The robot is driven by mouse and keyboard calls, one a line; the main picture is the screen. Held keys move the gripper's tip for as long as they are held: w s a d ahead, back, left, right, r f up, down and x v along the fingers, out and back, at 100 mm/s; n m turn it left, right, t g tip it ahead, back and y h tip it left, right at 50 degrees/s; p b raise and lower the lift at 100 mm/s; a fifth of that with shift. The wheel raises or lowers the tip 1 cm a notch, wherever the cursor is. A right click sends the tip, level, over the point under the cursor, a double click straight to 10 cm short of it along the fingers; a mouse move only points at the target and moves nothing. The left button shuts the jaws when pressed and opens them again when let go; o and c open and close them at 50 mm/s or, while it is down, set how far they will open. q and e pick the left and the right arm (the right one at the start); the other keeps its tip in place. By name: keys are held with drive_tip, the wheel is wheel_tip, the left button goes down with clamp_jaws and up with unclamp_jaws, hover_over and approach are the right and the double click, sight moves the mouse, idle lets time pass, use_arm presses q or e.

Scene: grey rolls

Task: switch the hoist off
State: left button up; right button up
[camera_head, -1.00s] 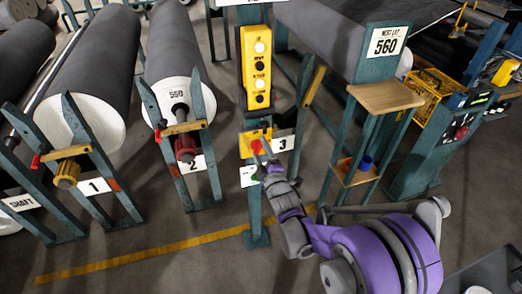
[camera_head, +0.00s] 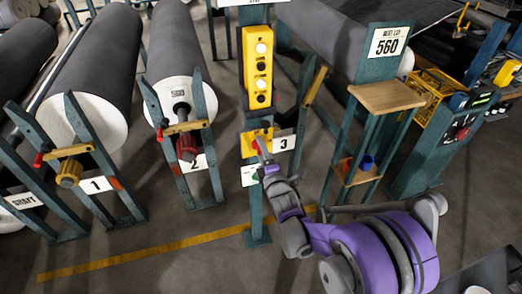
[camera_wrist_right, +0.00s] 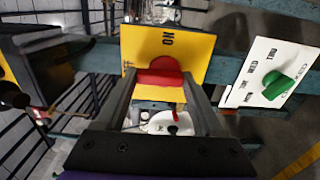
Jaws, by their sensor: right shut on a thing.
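The hoist switch is a yellow plate (camera_head: 247,144) on the green post, below a yellow push-button box (camera_head: 257,68). My right gripper (camera_head: 262,147) reaches the plate from below. In the wrist view its fingers (camera_wrist_right: 160,84) are on both sides of the red knob, shut on it. My left gripper is in neither view.
A white plate (camera_wrist_right: 262,72) with a green knob (camera_wrist_right: 278,86) and day names sits close beside the switch. A wooden-topped stand (camera_head: 385,97) is right of the post. Large grey rolls (camera_head: 85,75) on frames stand at left. The floor in front is clear.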

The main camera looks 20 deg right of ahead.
drive_tip(key=o, duration=1.4)
drive_tip(key=shift+s, duration=0.15)
drive_tip(key=s, duration=1)
drive_tip(key=shift+s+d, duration=0.2)
drive_tip(key=shift+s, duration=0.1)
